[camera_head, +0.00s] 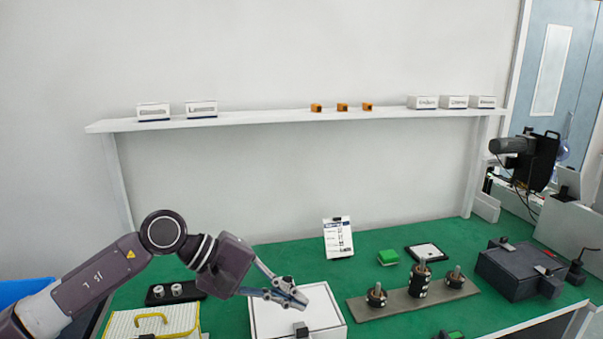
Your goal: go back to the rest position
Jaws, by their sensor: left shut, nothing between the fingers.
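My left arm comes in from the lower left. My left gripper (296,297) is shut and empty, in front of and seemingly above a white box (325,311) on the green table (367,243). I cannot tell whether its fingertips touch the box. My right gripper is not in view.
Right of the white box, a grey plate (398,308) carries three dark cylindrical parts. A yellow-handled case (175,322) and a black tray (160,300) lie at left. A dark case (515,272) sits at right. A shelf (270,117) with small boxes spans the back.

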